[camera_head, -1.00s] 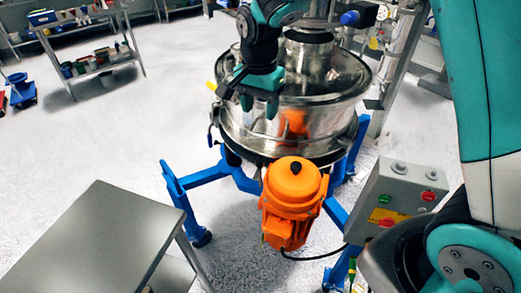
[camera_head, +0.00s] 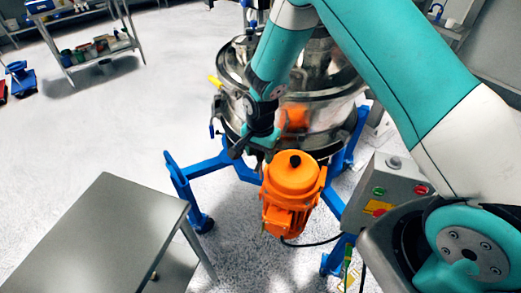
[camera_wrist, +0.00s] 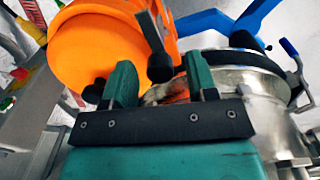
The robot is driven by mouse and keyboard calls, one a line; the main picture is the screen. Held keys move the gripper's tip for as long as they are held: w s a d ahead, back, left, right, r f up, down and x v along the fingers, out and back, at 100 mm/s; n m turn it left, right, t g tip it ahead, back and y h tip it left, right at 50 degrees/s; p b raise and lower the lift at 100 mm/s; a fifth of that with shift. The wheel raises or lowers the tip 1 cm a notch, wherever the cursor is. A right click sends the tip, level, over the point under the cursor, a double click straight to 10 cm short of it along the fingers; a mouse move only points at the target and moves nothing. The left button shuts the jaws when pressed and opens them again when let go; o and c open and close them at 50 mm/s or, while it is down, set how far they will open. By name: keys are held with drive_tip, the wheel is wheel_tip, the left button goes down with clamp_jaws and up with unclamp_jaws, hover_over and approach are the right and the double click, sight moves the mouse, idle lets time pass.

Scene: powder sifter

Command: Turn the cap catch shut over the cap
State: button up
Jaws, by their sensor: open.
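The orange motor (camera_head: 291,182), with a round top and a small black knob, stands in front of the steel sifter (camera_head: 325,90). In the wrist view its orange round face (camera_wrist: 92,48) is at the upper left. My gripper (camera_head: 256,148) is low at the sifter's front, left of the motor's top. In the wrist view my gripper (camera_wrist: 162,82) is open, and the dark end shows between its fingertips; contact is unclear.
Blue legs (camera_head: 205,172) carry the sifter. A grey control box (camera_head: 395,188) with coloured buttons stands right of the motor, and a cable runs below. A steel table (camera_head: 105,235) fills the lower left.

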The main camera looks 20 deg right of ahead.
drive_tip(key=shift+f, duration=0.15)
drive_tip(key=c, duration=0.9)
drive_tip(key=shift+c, duration=0.2)
